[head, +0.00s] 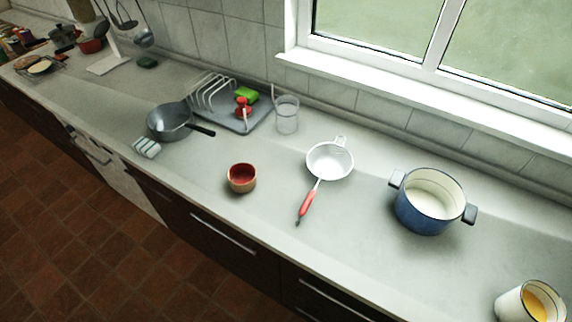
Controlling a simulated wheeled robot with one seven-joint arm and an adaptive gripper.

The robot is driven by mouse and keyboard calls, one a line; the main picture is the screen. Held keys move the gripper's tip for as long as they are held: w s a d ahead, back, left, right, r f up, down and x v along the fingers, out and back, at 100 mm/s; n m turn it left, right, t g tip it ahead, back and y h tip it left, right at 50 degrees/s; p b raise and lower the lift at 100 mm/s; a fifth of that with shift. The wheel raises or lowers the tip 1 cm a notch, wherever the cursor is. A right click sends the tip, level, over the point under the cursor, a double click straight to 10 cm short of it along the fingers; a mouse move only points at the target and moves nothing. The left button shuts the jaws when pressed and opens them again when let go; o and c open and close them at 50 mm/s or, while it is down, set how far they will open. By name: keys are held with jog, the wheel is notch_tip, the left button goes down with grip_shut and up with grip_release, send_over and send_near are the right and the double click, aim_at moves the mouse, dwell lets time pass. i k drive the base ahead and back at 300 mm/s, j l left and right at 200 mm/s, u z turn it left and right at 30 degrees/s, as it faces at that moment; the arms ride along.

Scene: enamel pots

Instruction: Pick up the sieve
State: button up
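The sieve (329,162) lies on the grey countertop (275,215), in the middle of the head view. It has a round white bowl, a small wire loop at its far side and a red handle (307,204) that points toward the front edge of the counter. Nothing covers it. My gripper is not in this view, so its state is not shown.
A red-lined bowl (242,178) stands left of the sieve, and a blue pot (431,203) stands to its right. A glass (287,114), a grey dish rack (238,118) and a dark pan (170,122) are further left. A cup (527,302) is at lower right.

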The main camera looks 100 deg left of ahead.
aim_at(327, 161)
jog(key=u, duration=3.15)
jog(key=i+l+u, duration=0.15)
jog(key=u, duration=0.3)
jog(key=i+l+u, duration=0.25)
jog(key=u, duration=0.15)
jog(key=i+l+u, duration=0.2)
jog(key=u, duration=0.25)
